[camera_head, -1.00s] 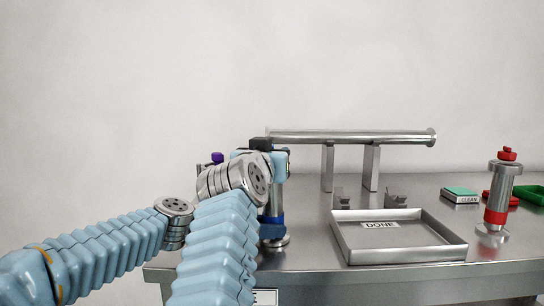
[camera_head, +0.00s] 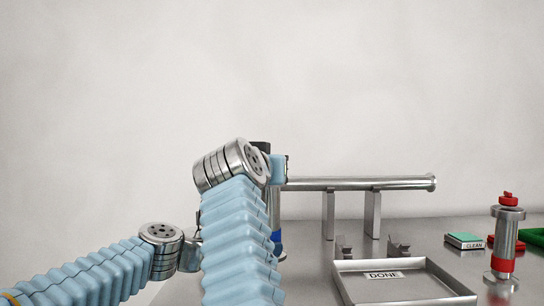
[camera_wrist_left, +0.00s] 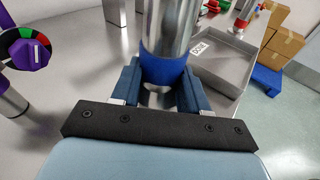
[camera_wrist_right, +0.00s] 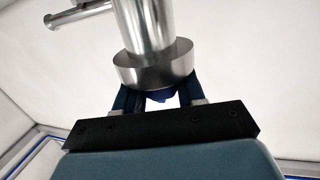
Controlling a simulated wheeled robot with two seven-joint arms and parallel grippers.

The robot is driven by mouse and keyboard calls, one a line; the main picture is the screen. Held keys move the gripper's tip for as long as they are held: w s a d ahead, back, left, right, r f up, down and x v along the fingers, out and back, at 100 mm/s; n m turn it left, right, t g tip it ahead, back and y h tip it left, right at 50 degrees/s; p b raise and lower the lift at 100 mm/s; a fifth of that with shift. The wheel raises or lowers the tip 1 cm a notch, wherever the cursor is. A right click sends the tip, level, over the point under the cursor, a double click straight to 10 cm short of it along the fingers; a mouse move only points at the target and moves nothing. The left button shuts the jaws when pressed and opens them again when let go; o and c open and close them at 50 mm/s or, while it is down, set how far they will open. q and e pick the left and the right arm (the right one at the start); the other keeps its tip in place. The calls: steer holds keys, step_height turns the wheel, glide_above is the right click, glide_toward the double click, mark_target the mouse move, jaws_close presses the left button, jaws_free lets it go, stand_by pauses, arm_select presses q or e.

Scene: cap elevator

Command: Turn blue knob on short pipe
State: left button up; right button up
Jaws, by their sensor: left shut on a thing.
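The short pipe (camera_head: 276,218) is a silver tube with a blue band (camera_wrist_left: 165,70) and appears held upright above the table, partly hidden by my right arm in the head view. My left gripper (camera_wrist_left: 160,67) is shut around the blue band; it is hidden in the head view. In the right wrist view the pipe's wide silver flange (camera_wrist_right: 153,68) faces my right gripper. The blue knob (camera_wrist_right: 161,96) shows partly below the flange, between the right fingers. My right gripper (camera_wrist_right: 157,88) looks open, with light gaps beside the knob.
A silver "DONE" tray (camera_head: 350,292) lies right of the pipe. A long horizontal pipe (camera_head: 365,184) rests on two posts behind. A pipe with a red knob (camera_head: 503,240) and a "CLEAN" block (camera_head: 465,241) are at right. A purple knob with dial (camera_wrist_left: 29,53) shows at left.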

steer(key=r, duration=0.1)
steer(key=s+r, duration=0.1)
steer(key=r, duration=0.1)
steer(key=shift+s+d+r+t, duration=0.15)
steer(key=shift+t, duration=0.25)
steer(key=shift+w+f+g, duration=0.15)
steer(key=shift+f+g, duration=0.05)
steer(key=shift+f, duration=0.35)
steer(key=shift+w+f+g, duration=0.15)
steer(key=shift+f+g, duration=0.05)
steer(key=shift+f, duration=0.35)
steer(key=shift+v, duration=0.95)
steer(key=v, duration=1.1)
steer(key=shift+s+f, duration=0.15)
steer(key=shift+f, duration=0.6)
